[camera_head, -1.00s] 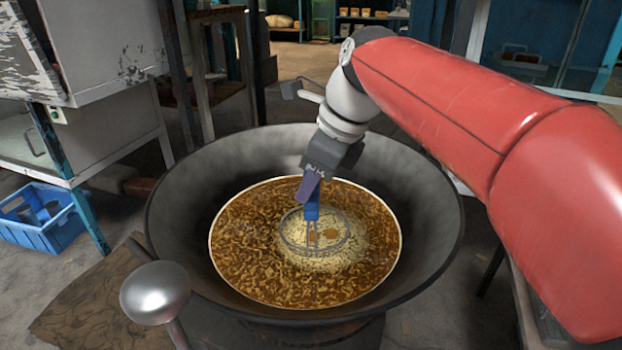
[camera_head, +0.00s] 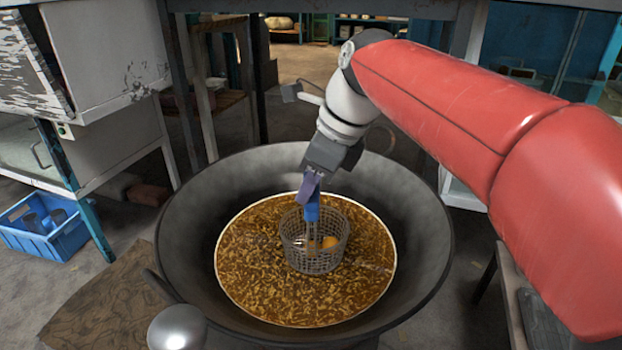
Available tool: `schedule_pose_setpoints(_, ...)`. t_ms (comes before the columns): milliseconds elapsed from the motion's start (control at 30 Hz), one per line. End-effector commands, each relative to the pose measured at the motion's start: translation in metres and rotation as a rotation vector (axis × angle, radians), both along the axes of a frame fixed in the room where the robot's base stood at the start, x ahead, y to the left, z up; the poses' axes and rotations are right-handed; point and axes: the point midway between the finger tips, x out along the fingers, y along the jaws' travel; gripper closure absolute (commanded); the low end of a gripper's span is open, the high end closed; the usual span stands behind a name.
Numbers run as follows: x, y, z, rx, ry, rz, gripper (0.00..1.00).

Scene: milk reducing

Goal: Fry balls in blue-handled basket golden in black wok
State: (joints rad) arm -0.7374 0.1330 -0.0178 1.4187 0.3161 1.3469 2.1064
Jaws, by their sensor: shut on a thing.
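The black wok (camera_head: 200,215) stands in the middle of the view, filled with brown, rippling oil (camera_head: 255,285). A round wire basket (camera_head: 322,260) is in the middle of the oil, its rim and upper wall showing above the surface. Orange-golden balls (camera_head: 329,242) show inside it; the rest are hidden by the mesh and handle. My gripper (camera_head: 311,192) is shut on the basket's blue handle (camera_head: 312,212), directly above the basket.
A round metal knob or ladle end (camera_head: 177,328) is at the wok's near left. A blue crate (camera_head: 45,225) sits on the floor at left beside white cabinets (camera_head: 105,75). A low table (camera_head: 530,315) stands at right, partly behind my arm.

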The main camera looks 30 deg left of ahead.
Motion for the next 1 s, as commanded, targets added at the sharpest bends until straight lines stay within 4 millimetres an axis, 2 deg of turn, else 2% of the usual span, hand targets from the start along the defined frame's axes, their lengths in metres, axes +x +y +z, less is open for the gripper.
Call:
schedule_pose_setpoints(33,0.0,0.0,0.011,0.002,-0.002,0.0,0.97)
schedule_pose_setpoints(1000,0.0,0.001,0.096,0.003,-0.002,0.0,0.97)
